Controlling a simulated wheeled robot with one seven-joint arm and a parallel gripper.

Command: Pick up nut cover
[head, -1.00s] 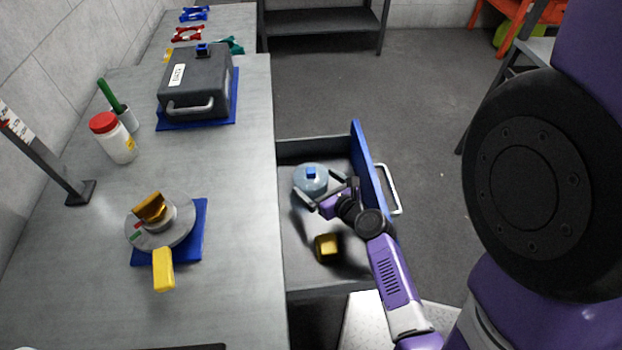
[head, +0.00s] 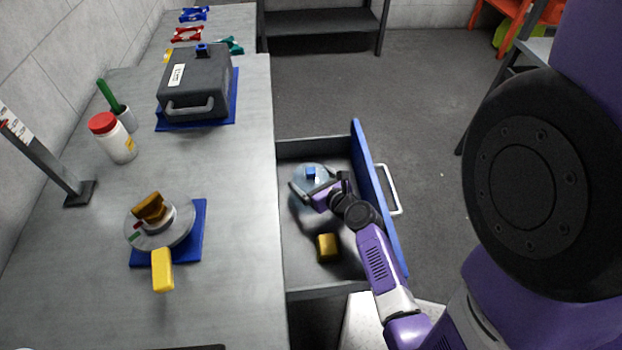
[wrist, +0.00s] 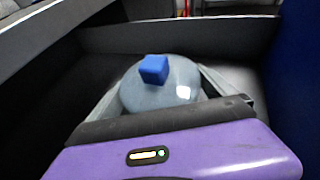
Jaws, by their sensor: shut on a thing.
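The nut cover, a translucent grey-blue dome with a blue square knob on top, is in the open drawer, near its far end, in the head view (head: 316,170). It fills the middle of the wrist view (wrist: 160,92), with its blue knob (wrist: 154,68) upright. My gripper (head: 312,186) reaches into the drawer with one finger on each side of the dome and is shut on it. The lower part of the dome is hidden behind my gripper in the wrist view (wrist: 162,100). I cannot tell whether the dome is clear of the drawer floor.
The drawer (head: 300,270) has a blue front (head: 366,175) and walls close around my gripper. A yellow block (head: 327,248) lies in it nearer me. The bench (head: 230,220) on the left holds a hub disc (head: 180,226), a grey case (head: 195,85) and a red-lidded jar (head: 120,145).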

